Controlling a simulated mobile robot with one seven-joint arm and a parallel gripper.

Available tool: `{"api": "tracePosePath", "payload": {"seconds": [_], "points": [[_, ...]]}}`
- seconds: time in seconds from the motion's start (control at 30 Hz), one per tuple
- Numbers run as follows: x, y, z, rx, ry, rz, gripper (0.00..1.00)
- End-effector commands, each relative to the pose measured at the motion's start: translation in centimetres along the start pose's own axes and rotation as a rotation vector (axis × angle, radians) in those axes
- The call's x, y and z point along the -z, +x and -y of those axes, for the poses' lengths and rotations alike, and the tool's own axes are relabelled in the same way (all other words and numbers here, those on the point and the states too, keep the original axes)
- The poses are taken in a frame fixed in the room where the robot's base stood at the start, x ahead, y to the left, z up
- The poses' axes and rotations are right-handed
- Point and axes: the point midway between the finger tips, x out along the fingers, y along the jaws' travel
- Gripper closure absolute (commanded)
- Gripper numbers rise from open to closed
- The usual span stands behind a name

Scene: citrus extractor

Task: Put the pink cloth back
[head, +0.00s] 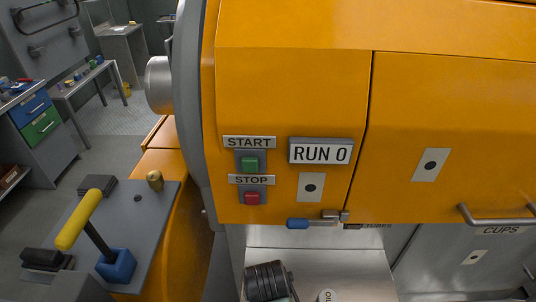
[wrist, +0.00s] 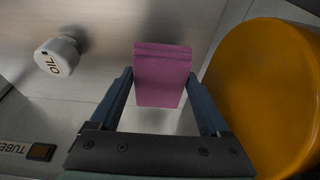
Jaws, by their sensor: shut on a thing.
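The pink cloth (wrist: 161,80) is a folded block, seen in the wrist view between the two fingers of my gripper (wrist: 163,85). My gripper is shut on it and holds it in front of a metal surface. I cannot tell whether the cloth touches that surface. In the head view, part of my dark gripper or wrist (head: 268,281) shows at the bottom, in front of the metal recess, and the cloth is hidden there.
A white OIL container (wrist: 58,56) stands left of the cloth. A rounded orange body (wrist: 265,95) is close on the right. The orange machine (head: 290,110) has START and STOP buttons and a RUN 0 sign. A yellow-handled lever (head: 80,220) stands on the left.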

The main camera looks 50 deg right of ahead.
Motion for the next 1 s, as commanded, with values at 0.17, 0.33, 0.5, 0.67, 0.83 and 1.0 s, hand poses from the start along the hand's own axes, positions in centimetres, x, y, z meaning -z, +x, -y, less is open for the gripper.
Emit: {"api": "tracePosePath", "payload": {"seconds": [0.17,0.33,0.5,0.67,0.83,1.0], "points": [[-0.7,2.0,0.0,-0.001,-0.001,0.003,0.93],[-0.9,2.8,0.0,0.000,0.000,0.001,0.93],[-0.9,2.9,0.0,0.000,0.000,0.000,0.93],[-1.1,3.3,0.0,0.000,0.000,0.001,0.93],[-1.2,3.6,0.0,0.000,0.000,0.001,0.13],[-1.2,3.5,0.0,0.000,0.000,0.001,0.00]]}}
